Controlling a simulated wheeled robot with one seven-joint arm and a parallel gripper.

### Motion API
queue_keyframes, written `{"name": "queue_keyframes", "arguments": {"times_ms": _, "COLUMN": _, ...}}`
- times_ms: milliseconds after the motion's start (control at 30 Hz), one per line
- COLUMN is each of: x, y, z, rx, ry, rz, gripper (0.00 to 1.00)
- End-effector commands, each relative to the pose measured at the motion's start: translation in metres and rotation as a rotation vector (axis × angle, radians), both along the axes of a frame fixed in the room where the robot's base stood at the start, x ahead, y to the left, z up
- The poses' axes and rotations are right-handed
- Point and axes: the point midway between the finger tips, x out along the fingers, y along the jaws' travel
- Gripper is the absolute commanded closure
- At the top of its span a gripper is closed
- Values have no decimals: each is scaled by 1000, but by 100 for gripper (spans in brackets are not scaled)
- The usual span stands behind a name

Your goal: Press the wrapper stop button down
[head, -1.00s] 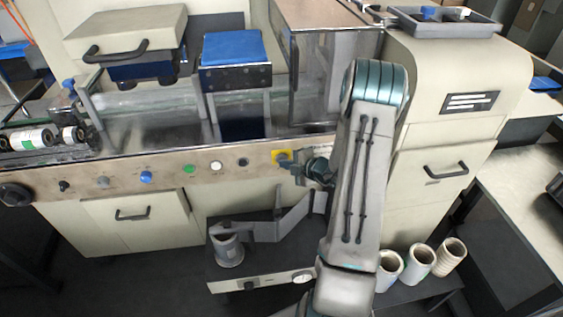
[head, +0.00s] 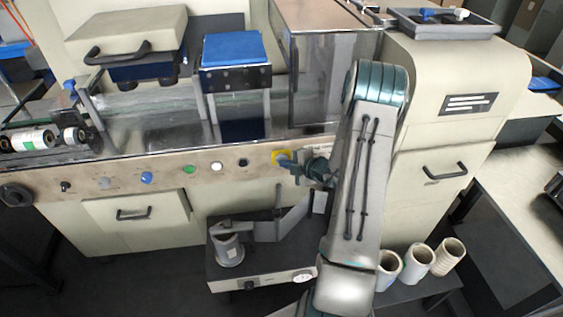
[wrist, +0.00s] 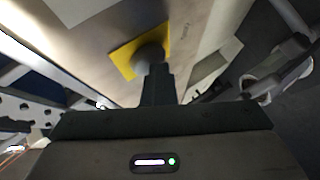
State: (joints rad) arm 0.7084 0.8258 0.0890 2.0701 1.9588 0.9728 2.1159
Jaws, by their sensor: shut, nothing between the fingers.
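The stop button sits on a yellow plate (head: 278,155) on the beige front panel of the wrapper. In the wrist view the yellow plate (wrist: 124,59) is a square, with a dark rounded button (wrist: 150,52) at its middle. My gripper (head: 290,164) is shut and empty, pointing at the plate. In the wrist view the closed fingertips (wrist: 155,70) overlap the lower part of the button. I cannot tell whether they touch it or how far down it is. In the head view the gripper hides most of the button.
To the left on the panel are a black knob (head: 243,162), a white button (head: 217,166), a green button (head: 190,169) and a blue knob (head: 146,178). Several pale rolls (head: 419,260) stand to the right.

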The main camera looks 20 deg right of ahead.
Motion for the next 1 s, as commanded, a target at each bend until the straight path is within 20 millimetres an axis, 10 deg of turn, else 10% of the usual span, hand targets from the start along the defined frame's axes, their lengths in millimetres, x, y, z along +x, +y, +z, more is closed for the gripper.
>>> {"name": "queue_keyframes", "arguments": {"times_ms": 1000, "x": -58, "y": 16, "z": 0, "rx": -1, "ry": 0, "rz": 0, "gripper": 100}}
